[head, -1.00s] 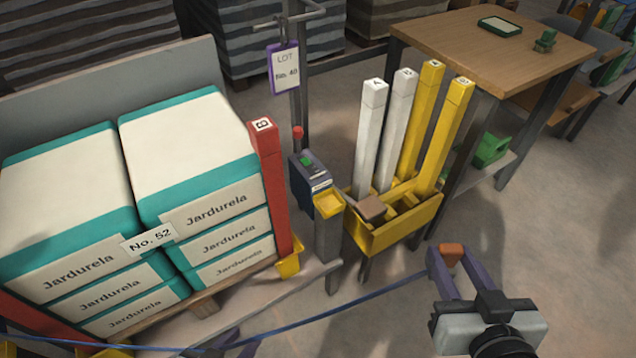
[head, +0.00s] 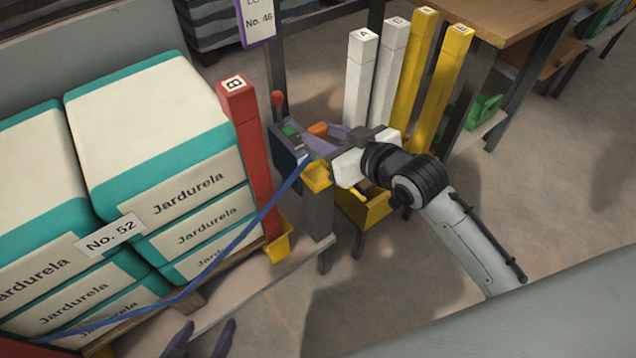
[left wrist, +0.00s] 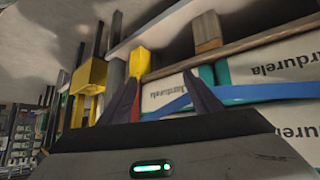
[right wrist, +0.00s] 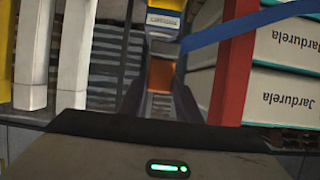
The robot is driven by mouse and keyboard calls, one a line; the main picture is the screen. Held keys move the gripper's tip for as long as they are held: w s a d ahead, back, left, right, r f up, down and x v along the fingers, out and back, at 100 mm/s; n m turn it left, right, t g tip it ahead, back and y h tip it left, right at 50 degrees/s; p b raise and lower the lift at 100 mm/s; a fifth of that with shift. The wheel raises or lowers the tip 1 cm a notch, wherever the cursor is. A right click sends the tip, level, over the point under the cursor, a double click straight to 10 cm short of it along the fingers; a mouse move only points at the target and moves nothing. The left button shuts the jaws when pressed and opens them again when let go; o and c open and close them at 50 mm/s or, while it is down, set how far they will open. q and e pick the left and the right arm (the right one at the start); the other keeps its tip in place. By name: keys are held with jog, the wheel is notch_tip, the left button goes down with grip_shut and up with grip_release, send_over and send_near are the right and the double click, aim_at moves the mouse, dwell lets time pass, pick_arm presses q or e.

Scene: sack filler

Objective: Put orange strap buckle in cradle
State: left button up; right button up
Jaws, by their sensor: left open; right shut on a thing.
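The orange buckle (head: 317,128) is between the purple fingers of my right gripper (head: 322,143), which is shut on it. It also shows between the fingers in the right wrist view (right wrist: 180,72). The blue strap (head: 245,222) runs from the lower left up to this gripper. The yellow cup on the post, which looks like the cradle (head: 317,178), is just below the fingers in the head view. I cannot tell the height gap. My left gripper (head: 208,332) is open and empty, low at the bottom edge; its spread fingers show in the left wrist view (left wrist: 163,97).
A red post (head: 248,165) stands beside the pallet of Jardurela sacks (head: 165,170). A dark box with a green button (head: 288,133) and a red-knobbed lever adjoins the cup. White posts (head: 360,80) and yellow posts (head: 445,85) stand in a yellow rack (head: 362,212). Open floor lies at right.

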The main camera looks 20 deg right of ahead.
jog(key=shift+w+d+f, duration=0.2)
jog(key=shift+w+f, duration=0.1)
jog(key=shift+w, duration=0.2)
notch_tip(320, 180, down, 5)
jog(key=shift+f+b, duration=0.1)
jog(key=shift+b, duration=0.85)
jog(key=shift+f, duration=0.6)
notch_tip(320, 180, down, 3)
jog(key=shift+b, duration=0.65)
pick_arm(q)
jog(key=shift+d+f, duration=0.1)
jog(key=shift+f, duration=0.8)
pick_arm(e)
jog(key=shift+r, duration=0.1)
jog(key=shift+f, duration=0.2)
jog(key=o, duration=1.1)
